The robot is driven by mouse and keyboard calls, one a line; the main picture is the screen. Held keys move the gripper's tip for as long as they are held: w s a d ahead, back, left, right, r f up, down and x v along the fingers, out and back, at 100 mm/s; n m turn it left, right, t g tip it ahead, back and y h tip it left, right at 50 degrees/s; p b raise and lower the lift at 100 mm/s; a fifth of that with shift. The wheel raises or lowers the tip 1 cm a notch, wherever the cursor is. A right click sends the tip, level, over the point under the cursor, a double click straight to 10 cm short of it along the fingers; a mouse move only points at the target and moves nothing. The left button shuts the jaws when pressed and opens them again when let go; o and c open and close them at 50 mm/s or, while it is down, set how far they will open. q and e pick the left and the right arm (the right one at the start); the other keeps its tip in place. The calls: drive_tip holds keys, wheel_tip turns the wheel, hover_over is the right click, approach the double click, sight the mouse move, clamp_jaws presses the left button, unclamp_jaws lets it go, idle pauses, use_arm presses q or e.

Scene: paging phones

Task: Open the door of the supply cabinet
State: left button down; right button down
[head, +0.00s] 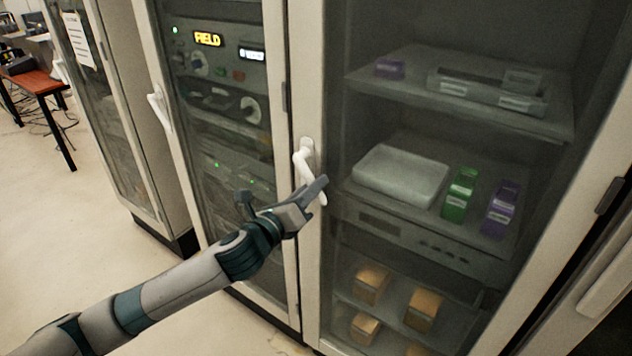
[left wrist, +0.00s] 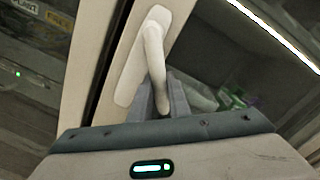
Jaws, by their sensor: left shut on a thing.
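The supply cabinet's glass door (head: 465,140) has a pale frame and fills the right half of the head view. It looks closed. Its white handle (head: 305,160) is on the left side of the frame. My left gripper (head: 318,190) is at the lower part of this handle, shut on it. In the left wrist view the handle (left wrist: 152,50) runs down between the two grey fingers (left wrist: 162,98). The fingers hide part of its lower end. My right gripper is not in view.
Behind the glass are shelves with a white tray (head: 400,175), a green box (head: 460,195), purple boxes (head: 500,208) and brown boxes (head: 372,283). A rack cabinet with its own handle (head: 159,110) stands to the left. Open floor (head: 60,230) lies at the left.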

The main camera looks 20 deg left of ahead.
use_arm(q)
drive_tip(key=shift+s+a+n+y+p, duration=0.2)
drive_tip(key=shift+s+y+p, duration=0.1)
drive_tip(key=shift+s, duration=0.65)
drive_tip(key=shift+s+a+n+y+p, duration=0.2)
drive_tip(key=shift+s+y, duration=0.1)
drive_tip(key=shift+s, duration=0.65)
drive_tip(key=shift+s, duration=0.1)
drive_tip(key=shift+s+a+n+t+y+p, duration=0.15)
drive_tip(key=shift+s+n+y+p, duration=0.3)
drive_tip(key=shift+s, duration=0.9)
drive_tip(key=shift+s+a+n+t+y+p, duration=0.15)
drive_tip(key=shift+s+n+y+p, duration=0.35)
drive_tip(key=shift+s, duration=0.85)
drive_tip(key=shift+d+m, duration=0.1)
drive_tip(key=shift+m, duration=0.15)
drive_tip(key=shift+s+n+y+p, duration=0.35)
drive_tip(key=shift+s+y, duration=0.2)
drive_tip(key=shift+s, duration=0.85)
drive_tip(key=shift+s+n+y+p, duration=0.3)
drive_tip(key=shift+s+y, duration=0.2)
drive_tip(key=shift+s, duration=0.9)
drive_tip(key=shift+s, duration=0.15)
